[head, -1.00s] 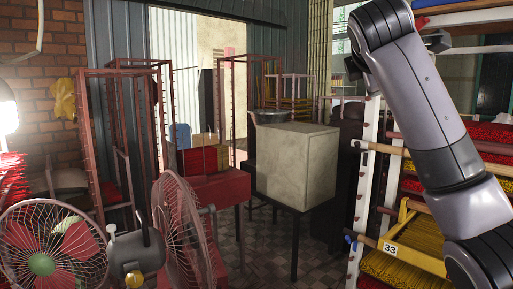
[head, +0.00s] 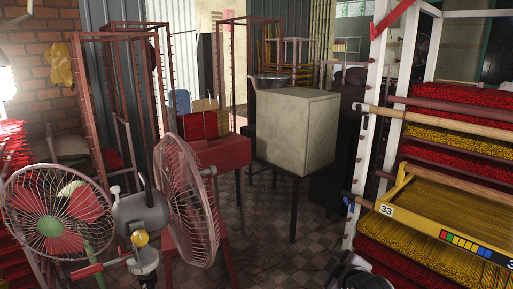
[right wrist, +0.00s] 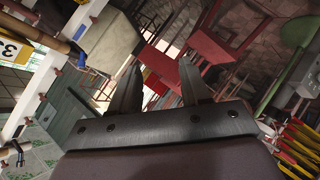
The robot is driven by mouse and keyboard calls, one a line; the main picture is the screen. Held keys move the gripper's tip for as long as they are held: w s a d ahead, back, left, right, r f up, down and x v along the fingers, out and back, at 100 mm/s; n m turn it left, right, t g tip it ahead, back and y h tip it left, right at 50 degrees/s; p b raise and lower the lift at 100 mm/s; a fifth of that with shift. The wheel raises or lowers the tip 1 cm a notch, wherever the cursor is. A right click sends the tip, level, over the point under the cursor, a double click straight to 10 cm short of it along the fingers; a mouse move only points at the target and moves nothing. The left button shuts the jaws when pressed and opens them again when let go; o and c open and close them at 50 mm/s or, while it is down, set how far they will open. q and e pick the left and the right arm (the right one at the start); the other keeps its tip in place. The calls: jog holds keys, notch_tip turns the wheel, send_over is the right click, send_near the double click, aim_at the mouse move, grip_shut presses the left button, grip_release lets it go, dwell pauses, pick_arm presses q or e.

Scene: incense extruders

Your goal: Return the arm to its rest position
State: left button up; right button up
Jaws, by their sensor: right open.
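My right gripper (right wrist: 160,84) shows in the right wrist view, its two dark fingers spread apart with nothing between them. The wrist view is tilted, with the room's furniture sloping behind the fingers. In the head view only a small dark and grey piece, probably of my right arm, shows at the bottom edge, in front of the rack. The rest of that arm is hidden below the picture. My left arm and gripper are not in view.
A white-posted rack (head: 360,150) with red and yellow incense trays stands at the right, a yellow tray (head: 450,215) jutting out. Two fans (head: 190,200) stand at the lower left. A beige box (head: 295,130) on a stand is in the middle. Tiled floor (head: 270,235) shows between.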

jog(key=s+f+m, duration=0.3)
jog(key=s+f, duration=0.2)
jog(key=s, duration=0.5)
jog(key=s+d+f+m+g+y, duration=0.1)
jog(key=s+f+m, duration=0.2)
jog(key=s+f, duration=0.3)
jog(key=s+f+m, duration=0.2)
jog(key=s+f, duration=0.4)
jog(key=s, duration=0.7)
jog(key=shift+s+d+f+m+y, duration=0.2)
jog(key=shift+s+d+m+y, duration=0.1)
jog(key=shift+m, duration=0.1)
jog(key=shift+g, duration=0.3)
